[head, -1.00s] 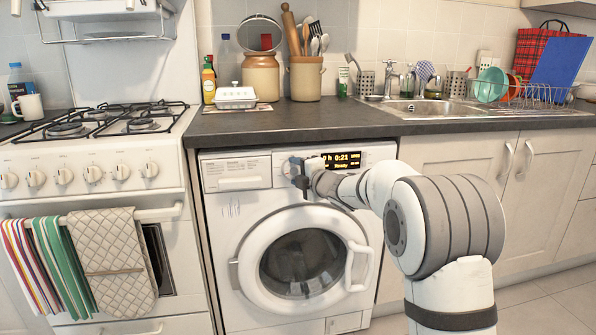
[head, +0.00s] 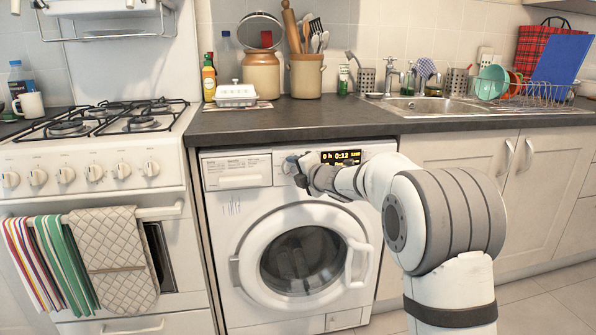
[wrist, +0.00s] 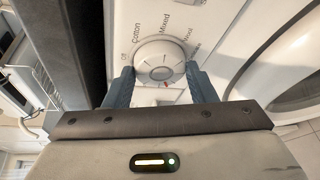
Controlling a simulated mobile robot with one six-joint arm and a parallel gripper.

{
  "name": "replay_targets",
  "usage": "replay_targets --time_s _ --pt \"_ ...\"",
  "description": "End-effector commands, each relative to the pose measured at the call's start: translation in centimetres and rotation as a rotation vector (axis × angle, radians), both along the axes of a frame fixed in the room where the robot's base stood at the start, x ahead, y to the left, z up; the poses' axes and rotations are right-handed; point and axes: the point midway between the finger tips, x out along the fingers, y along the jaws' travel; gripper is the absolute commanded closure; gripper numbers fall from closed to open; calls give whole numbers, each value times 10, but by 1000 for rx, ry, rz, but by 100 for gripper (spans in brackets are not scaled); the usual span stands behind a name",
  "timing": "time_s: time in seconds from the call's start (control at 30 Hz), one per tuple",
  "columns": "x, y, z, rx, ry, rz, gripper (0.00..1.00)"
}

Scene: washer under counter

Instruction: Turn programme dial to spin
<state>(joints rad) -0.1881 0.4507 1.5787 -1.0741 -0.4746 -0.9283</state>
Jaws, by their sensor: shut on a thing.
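The washing machine (head: 237,235) stands under the counter with its round door closed. A small red mark shows at the knob's lower edge in the wrist view. My gripper (wrist: 160,76) is shut on the dial, one finger on each side. In the head view my gripper (head: 298,171) covers most of the dial.
The detergent drawer (head: 237,171) is closed, left of the dial. The door handle (head: 361,262) juts out below my arm. The dark counter edge (head: 300,133) runs just above the panel. A stove with hanging towels (head: 120,255) stands to the left.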

Motion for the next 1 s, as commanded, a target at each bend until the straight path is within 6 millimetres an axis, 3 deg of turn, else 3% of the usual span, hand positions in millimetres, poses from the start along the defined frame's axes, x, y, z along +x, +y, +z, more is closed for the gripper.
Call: replay_targets --time_s 0.03,0.07,0.3,0.63,1.0 --pt "0 0 1 0 -3 1 72" --pt "0 0 1 0 -3 1 48" --pt "0 0 1 0 -1 0 28" --pt "-5 -3 2 1 1 0 28" --pt "-52 -36 15 1 -1 -1 28"
